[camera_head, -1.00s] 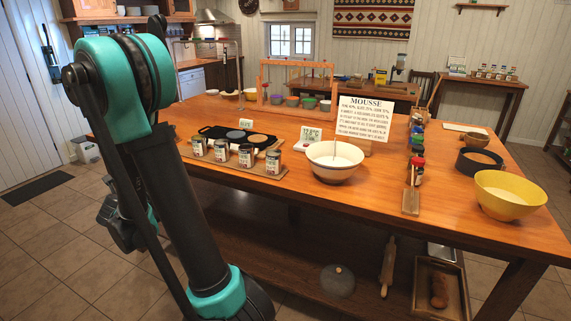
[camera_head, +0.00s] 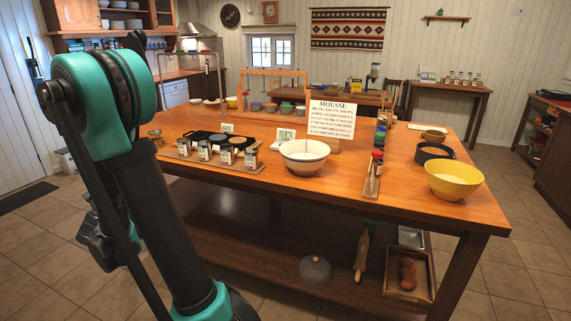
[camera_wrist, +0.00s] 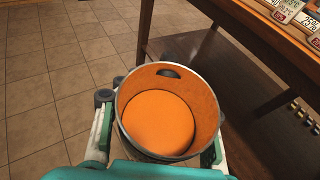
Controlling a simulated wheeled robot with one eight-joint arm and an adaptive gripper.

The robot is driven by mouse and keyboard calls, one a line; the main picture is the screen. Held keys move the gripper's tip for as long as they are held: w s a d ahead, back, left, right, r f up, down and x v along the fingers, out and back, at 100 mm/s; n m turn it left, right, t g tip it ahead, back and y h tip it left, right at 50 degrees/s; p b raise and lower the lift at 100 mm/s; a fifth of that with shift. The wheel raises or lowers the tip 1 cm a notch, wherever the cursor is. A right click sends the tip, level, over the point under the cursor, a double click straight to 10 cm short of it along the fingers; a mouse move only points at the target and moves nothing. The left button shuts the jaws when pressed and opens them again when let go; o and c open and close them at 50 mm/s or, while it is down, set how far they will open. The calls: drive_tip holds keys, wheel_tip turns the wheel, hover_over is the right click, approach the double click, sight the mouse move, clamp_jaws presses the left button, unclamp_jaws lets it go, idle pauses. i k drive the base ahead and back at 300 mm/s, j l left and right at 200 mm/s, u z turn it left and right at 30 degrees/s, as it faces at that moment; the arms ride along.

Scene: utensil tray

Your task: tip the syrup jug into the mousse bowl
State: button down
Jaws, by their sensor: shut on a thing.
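The syrup jug (camera_wrist: 186,75) is in the wrist view, a round vessel with a grey rim and orange inside, seen from above. A flat, lighter orange round surface lies within it, and a dark spot shows on its far inner wall. My gripper (camera_wrist: 158,141) is shut on the jug, with a finger at each side. The jug is over the floor beside the table, away from the bowl. The jug is not discernible in the head view.
The mousse sign (camera_head: 331,118) stands behind the bowl. Several labelled cans (camera_head: 205,151) stand on a board to its left. A spice rack (camera_head: 373,175) and a yellow bowl (camera_head: 454,182) are to its right. The table edge (camera_head: 330,189) lies between the floor and bowl.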

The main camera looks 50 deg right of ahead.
sight(291, 152)
drive_tip(key=j+z, duration=0.15)
drive_tip(key=z, duration=0.25)
drive_tip(key=k+j+z, duration=0.1)
drive_tip(key=z, duration=0.35)
drive_tip(key=k+j+z, duration=0.1)
drive_tip(key=z, duration=0.3)
